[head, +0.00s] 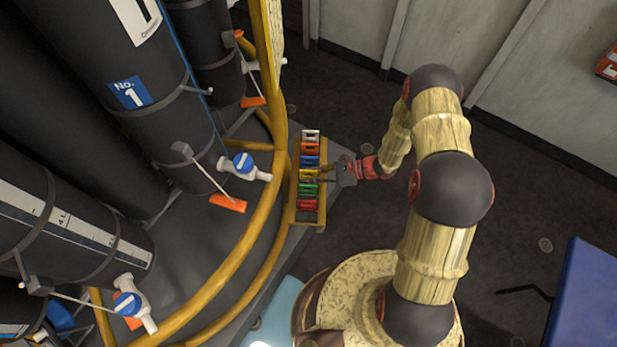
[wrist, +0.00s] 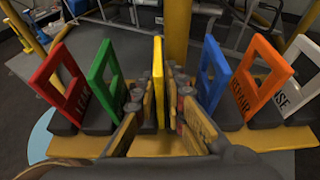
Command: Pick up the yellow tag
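The yellow tag (head: 309,174) stands upright in the middle of a row of coloured tags on a yellow rack (head: 292,212). In the wrist view the yellow tag (wrist: 158,75) is seen nearly edge-on. My gripper (head: 326,174) reaches in from the right in the head view, at the height of the row. In the wrist view my gripper (wrist: 157,105) has one finger on each side of the yellow tag, with gaps visible between the fingers and the tag. It looks open. The tag's lower edge is partly hidden among the fingers and holder.
A curved yellow rail (head: 273,200) runs beside the rack.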

